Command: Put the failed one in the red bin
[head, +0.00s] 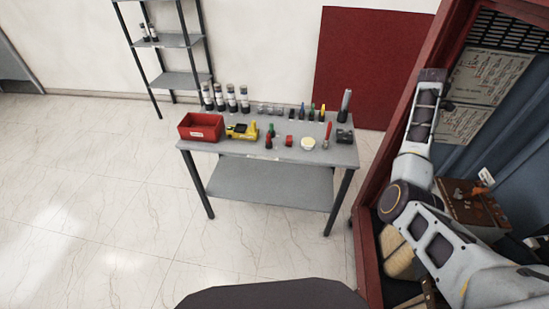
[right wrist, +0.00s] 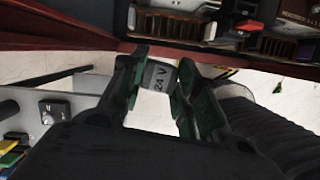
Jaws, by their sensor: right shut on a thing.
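My right gripper (right wrist: 161,72) is shut on a small grey block (right wrist: 160,77) marked "24 V", held between its green-lined fingers in the right wrist view. In the head view my right arm reaches up along the open red cabinet at the right; the block cannot be made out there. The red bin (head: 200,127) sits on the left front corner of the grey table (head: 270,151), well to the left of my right arm. My left gripper is not in view. I cannot tell from the block's look whether it is failed.
The table holds a yellow tool (head: 242,131), several cylinders, screwdrivers and a round tape roll (head: 308,143). The red cabinet's frame (head: 376,170) stands between my right arm and the table. Cabinet components line the top of the right wrist view. A shelf rack (head: 170,41) stands behind.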

